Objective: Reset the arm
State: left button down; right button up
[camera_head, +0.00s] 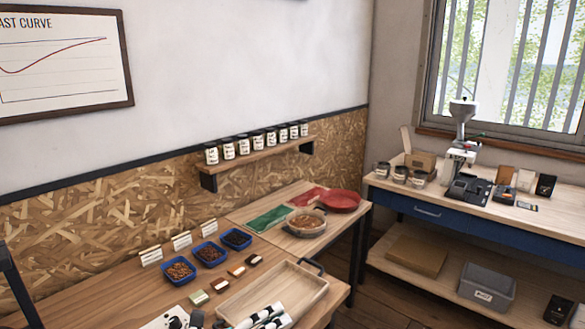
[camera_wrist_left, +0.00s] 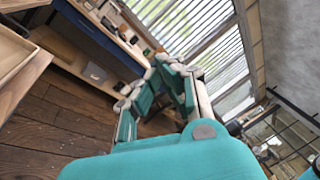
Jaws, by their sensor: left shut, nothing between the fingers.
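My left gripper (camera_head: 264,317) shows at the bottom edge of the head view, as white and black parts in front of the wooden tray (camera_head: 310,283). Most of it is cut off there. In the left wrist view its teal and grey fingers (camera_wrist_left: 162,68) lean together and meet at the tips, with nothing held between them. My right gripper is in neither view.
The table holds blue bowls of beans (camera_head: 179,270), small sample boxes (camera_head: 253,260), a green mat (camera_head: 270,218), a round basket (camera_head: 306,223) and a red plate (camera_head: 340,201). A blue bench (camera_head: 431,212) with a grinder (camera_head: 459,140) stands right. Wooden floor (camera_wrist_left: 50,130) is open.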

pick_arm(q)
jog(key=w+a+n+t+y, duration=0.1)
jog(key=a+n+t+y, duration=0.9)
jog(key=n, duration=0.8)
jog(key=s+a+f+n+g+y, duration=0.4)
jog(key=f+n, duration=0.1)
jog(key=f, duration=0.2)
jog(key=s+a+f+n+g+y, duration=0.3)
jog(key=a+f+n+g+y, duration=0.1)
jog(key=a+f+n, duration=0.15)
jog(key=s+d+f+n+g+h, duration=0.1)
jog(key=s+f+n+g, duration=0.1)
jog(key=s+f+g, duration=0.6)
jog(key=s+d+f+n+g+h, duration=0.1)
jog(key=s+f+n+g, duration=0.15)
jog(key=s, duration=0.85)
notch_tip(320, 180, down, 26)
jog(key=s+f+m, duration=0.1)
jog(key=s, duration=0.1)
jog(key=s+a+f+g, duration=0.1)
jog(key=s+a+f, duration=0.1)
jog(key=s+f, duration=1.3)
jog(key=shift+s+a+f+b, duration=0.35)
jog(key=shift+s+f+b, duration=0.05)
jog(key=shift+s, duration=0.15)
jog(key=shift+g, duration=0.25)
